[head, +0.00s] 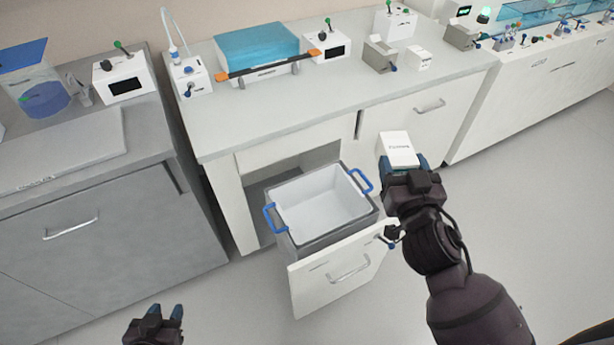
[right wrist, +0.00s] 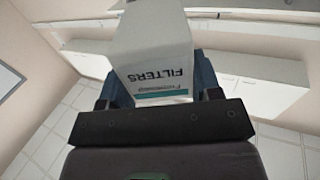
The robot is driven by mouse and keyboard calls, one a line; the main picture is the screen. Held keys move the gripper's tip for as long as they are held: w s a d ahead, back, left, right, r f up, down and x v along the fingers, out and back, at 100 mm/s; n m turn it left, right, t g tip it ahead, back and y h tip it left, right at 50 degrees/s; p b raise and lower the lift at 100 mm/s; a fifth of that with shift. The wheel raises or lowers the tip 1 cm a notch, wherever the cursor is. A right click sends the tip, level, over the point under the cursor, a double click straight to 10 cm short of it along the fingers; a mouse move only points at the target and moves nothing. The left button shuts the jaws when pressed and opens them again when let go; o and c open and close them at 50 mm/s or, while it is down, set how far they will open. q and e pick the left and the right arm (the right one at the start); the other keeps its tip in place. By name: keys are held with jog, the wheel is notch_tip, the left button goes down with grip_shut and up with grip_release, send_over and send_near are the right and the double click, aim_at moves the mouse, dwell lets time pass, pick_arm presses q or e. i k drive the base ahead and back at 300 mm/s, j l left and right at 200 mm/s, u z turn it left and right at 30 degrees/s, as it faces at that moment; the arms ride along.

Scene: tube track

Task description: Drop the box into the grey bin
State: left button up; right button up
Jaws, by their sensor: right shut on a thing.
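A white box (head: 398,148) with printed lettering is held in my right gripper (head: 403,165). In the right wrist view the box (right wrist: 155,50) reads "FILTERS" and sits between the two blue fingers, which are shut on it. The grey bin (head: 288,246) has a white inside and blue handles. It sits in a pulled-out drawer of the counter, with its top open and no contents visible. The box is up and to the right of the bin in the head view, apart from it. My left gripper (head: 167,313) is low at the left, its blue fingers apart and empty.
The drawer front (head: 343,270) stands out from the white counter (head: 230,120). A blue-topped rack and several small devices stand on the counter. A grey cabinet (head: 90,230) is at the left. The floor (head: 530,210) at the right is clear.

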aim_at(324, 216)
jog(key=j, duration=0.85)
jog(key=k+j, duration=0.15)
jog(key=j, duration=0.7)
